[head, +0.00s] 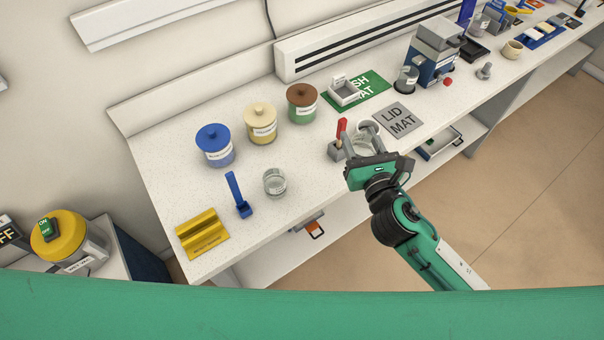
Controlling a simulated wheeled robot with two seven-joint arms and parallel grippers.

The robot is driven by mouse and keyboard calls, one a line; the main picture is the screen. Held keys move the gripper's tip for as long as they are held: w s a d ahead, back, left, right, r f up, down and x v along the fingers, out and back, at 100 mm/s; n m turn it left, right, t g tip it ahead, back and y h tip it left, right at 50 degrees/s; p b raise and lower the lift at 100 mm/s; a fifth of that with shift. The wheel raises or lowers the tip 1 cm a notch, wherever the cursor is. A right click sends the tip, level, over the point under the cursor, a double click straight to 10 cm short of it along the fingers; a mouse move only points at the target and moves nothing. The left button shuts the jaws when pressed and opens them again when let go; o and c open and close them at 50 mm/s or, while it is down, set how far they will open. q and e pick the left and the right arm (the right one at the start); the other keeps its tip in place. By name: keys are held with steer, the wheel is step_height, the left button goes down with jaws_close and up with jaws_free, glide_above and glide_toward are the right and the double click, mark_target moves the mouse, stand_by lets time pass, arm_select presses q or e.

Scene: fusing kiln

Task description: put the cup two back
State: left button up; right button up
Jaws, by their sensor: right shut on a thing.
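My right gripper (366,143) is over the front part of the bench, left of the lid mat. It is shut on what looks like a clear cup, mostly hidden by the fingers and the gripper body. I cannot tell whether the held cup touches the bench. Another clear glass cup (274,182) stands upright on the bench to the left, near the front edge. I can read no number on either cup. My left gripper is not in view.
Blue-lidded (214,146), yellow (262,123) and brown-lidded (302,104) jars stand behind. A blue scoop (238,195) and yellow holder (202,233) are at left. A red-handled tool (341,132) is close beside the gripper. The lid mat (398,120) is bare.

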steer(key=w+a+r+n+g+y, duration=0.2)
steer(key=w+a+y, duration=0.15)
steer(key=a, duration=0.25)
steer(key=w+a+r+n+g+y, duration=0.1)
steer(key=w+a+r+n+y, duration=0.1)
steer(key=w+a+n, duration=0.3)
steer(key=f, duration=0.5)
steer(key=f+m, duration=0.1)
steer(key=f, duration=0.4)
steer(key=s+f+m+b, duration=0.1)
steer(key=f, duration=0.5)
steer(key=shift+a, duration=0.35)
steer(key=shift+f+b, duration=0.4)
steer(key=shift+f, duration=1.45)
steer(key=shift+f, duration=0.1)
steer(key=shift+f, duration=0.15)
steer(key=o, duration=1)
